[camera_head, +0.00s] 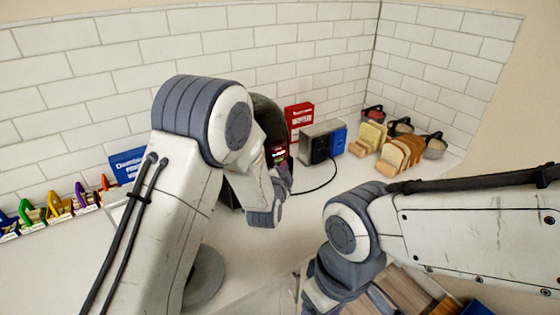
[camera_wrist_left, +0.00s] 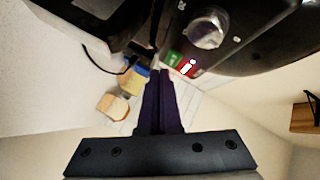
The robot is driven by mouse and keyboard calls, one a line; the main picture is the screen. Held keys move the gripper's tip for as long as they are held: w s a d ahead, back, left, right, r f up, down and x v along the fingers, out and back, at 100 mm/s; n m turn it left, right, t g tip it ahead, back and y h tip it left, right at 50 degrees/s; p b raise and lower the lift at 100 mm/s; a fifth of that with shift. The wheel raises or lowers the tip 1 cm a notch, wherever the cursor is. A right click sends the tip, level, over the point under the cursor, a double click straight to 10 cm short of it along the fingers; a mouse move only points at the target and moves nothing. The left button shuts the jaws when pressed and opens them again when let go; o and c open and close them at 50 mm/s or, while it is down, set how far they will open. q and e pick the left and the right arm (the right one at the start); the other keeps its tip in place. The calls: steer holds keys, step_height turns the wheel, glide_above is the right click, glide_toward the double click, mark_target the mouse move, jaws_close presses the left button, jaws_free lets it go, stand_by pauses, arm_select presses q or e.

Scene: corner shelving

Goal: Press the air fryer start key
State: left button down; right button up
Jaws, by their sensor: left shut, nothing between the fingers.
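The black air fryer (camera_head: 268,112) stands against the back wall in the head view, mostly hidden behind my left arm. Its lit panel (camera_head: 278,153) shows just past the arm. My left gripper (camera_head: 286,176) is shut and empty, close to the panel. In the left wrist view the shut fingers (camera_wrist_left: 161,74) point towards the dark appliance body, which has a silver round knob (camera_wrist_left: 208,28). Green and red patches show just past the fingertips; I cannot tell which is the start key or whether anything touches. My right gripper is low in the head view, its fingers not visible.
A red box (camera_head: 299,117), a silver toaster (camera_head: 322,140) with a blue box (camera_head: 340,138) and bread slices (camera_head: 398,154) stand to the right. A black cord crosses the white counter (camera_head: 270,243). Colourful letter-like items and a blue package (camera_head: 127,165) are at left.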

arm_select(q)
steer(key=s+d, duration=0.1)
steer(key=s, duration=0.1)
steer(key=s+d, duration=0.2)
stand_by(0.4)
stand_by(0.5)
